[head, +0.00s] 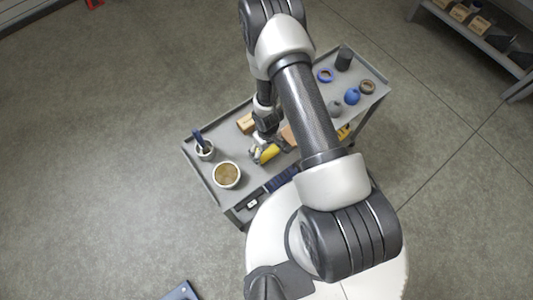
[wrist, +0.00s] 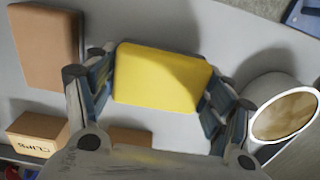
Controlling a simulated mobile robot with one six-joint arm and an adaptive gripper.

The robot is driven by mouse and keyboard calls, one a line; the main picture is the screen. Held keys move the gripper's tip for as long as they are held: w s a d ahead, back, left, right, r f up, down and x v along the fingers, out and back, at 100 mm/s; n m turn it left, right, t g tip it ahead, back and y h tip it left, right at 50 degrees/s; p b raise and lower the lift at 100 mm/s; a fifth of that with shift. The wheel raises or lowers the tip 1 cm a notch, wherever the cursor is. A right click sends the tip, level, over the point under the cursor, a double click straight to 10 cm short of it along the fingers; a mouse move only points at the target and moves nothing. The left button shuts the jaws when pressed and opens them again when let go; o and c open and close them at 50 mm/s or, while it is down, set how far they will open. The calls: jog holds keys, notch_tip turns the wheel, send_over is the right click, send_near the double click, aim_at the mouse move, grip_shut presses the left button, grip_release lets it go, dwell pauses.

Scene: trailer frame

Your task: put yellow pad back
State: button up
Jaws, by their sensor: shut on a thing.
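The yellow pad (wrist: 161,78) is a rounded rectangular block between the two fingers of my gripper (wrist: 160,85) in the wrist view. A finger presses on each of its short sides, so my gripper is shut on it. In the head view the yellow pad (head: 268,152) shows low over the grey cart (head: 228,201), near its middle. My gripper (head: 262,150) there is partly covered by my arm. I cannot tell whether the pad touches the cart top.
A white pot (head: 227,175) with tan contents and a cup (head: 205,150) with a dark blue item stand at the cart's left. Brown block (wrist: 47,47) and clips box (wrist: 37,136) lie near my gripper. A blue ball (head: 351,96), blue ring (head: 325,75) and dark cylinder (head: 344,58) stand farther right.

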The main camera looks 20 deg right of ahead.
jog(key=shift+f, duration=0.65)
jog(key=shift+f, duration=0.15)
jog(key=o, duration=1)
jog(key=shift+o, duration=0.2)
